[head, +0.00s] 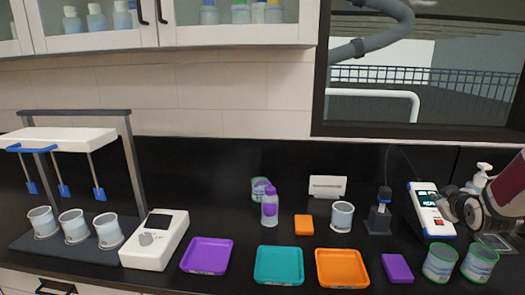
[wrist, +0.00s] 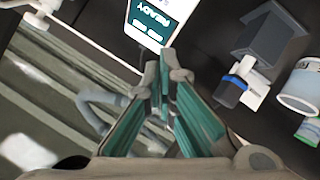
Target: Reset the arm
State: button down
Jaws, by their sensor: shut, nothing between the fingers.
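My gripper (head: 447,206) is at the far right in the head view, close beside the white instrument (head: 425,198) with blue and red marks on its face. I cannot tell whether it touches the instrument. In the wrist view my gripper (wrist: 166,68) has its teal-padded fingers together at the tips, with nothing between them. The instrument's screen (wrist: 152,18) reads READY just beyond the fingertips.
A dark probe stand (head: 379,218) and a white cup (head: 342,216) stand left of the instrument. Purple (head: 207,255), teal (head: 279,265) and orange (head: 342,268) trays lie in front. Green-rimmed jars (head: 440,262) stand below my gripper. A stirrer (head: 65,140) with several beakers is far left.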

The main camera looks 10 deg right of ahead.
jog(key=s+a+r+g+y, duration=0.1)
jog(key=s+a+r, duration=0.15)
jog(key=a, duration=0.45)
jog(key=s+a+r+g, duration=0.15)
jog(key=a+r, duration=0.25)
jog(key=a, duration=0.4)
jog(key=s+a+r+g+y, duration=0.1)
jog(key=s+a+r, duration=0.2)
jog(key=a, duration=0.4)
jog(key=s+a+m+g+y, duration=0.2)
jog(key=s+a+g+y, duration=0.1)
jog(key=s+a, duration=1.5)
jog(key=s+y, duration=0.1)
jog(key=s, duration=0.2)
jog(key=shift+s, duration=0.4)
jog(key=shift+w+r, duration=0.1)
